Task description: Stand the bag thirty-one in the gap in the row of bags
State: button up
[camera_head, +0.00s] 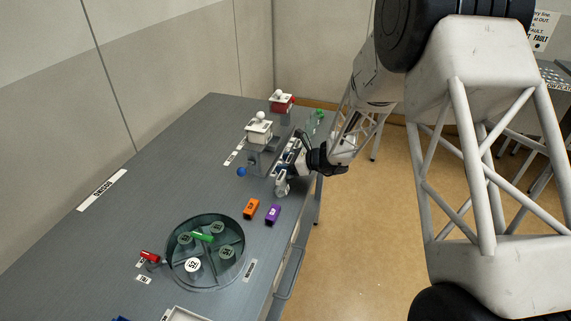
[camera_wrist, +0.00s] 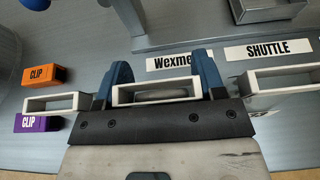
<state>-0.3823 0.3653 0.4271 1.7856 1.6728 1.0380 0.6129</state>
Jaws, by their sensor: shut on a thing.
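My gripper (camera_wrist: 159,78) has blue fingers, shut on the two sides of a white open rectangular frame (camera_wrist: 156,97) in the wrist view. What that frame belongs to is hidden behind the black gripper body. In the head view my gripper (camera_head: 283,186) is low near the table's right edge, with a pale piece at its end. I cannot make out a bag marked thirty-one, a row of bags or a gap in either view.
Similar white frames show left (camera_wrist: 50,103) and right (camera_wrist: 287,78) of my fingers. An orange clip block (camera_head: 249,209) and a purple one (camera_head: 273,214) lie nearby. A round glass dish (camera_head: 168,268) stands nearer the camera. A white-topped stand (camera_head: 258,131) is behind. The table's left side is mostly clear.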

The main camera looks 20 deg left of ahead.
jog(key=shift+f, duration=0.1)
jog(key=o, duration=0.9)
jog(key=shift+d, duration=0.1)
jog(key=v, duration=1.2)
dwell(0.6)
